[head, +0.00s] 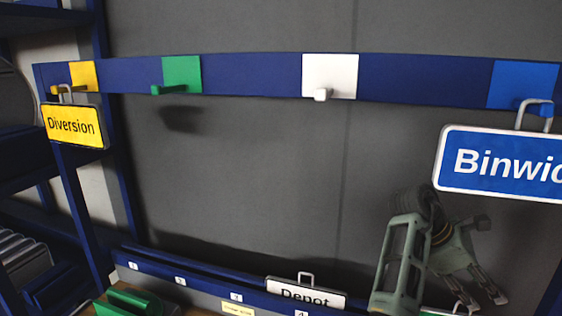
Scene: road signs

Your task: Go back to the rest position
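The yellow "Diversion" sign (75,126) hangs by its handle from the hook on the yellow square at the left of the blue rail. The blue "Binwic…" sign (505,163) hangs from the hook on the blue square at the right, cut off by the picture edge. My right gripper (440,300) is below the blue sign, apart from it, with its fingers spread and pointing down. Nothing shows between them. My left gripper is out of view.
The green hook (178,88) and white hook (323,94) on the rail (250,75) are empty. A white "Depot" sign (306,293) stands in the numbered rack below. A green object (128,300) is at lower left. Blue shelving stands left.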

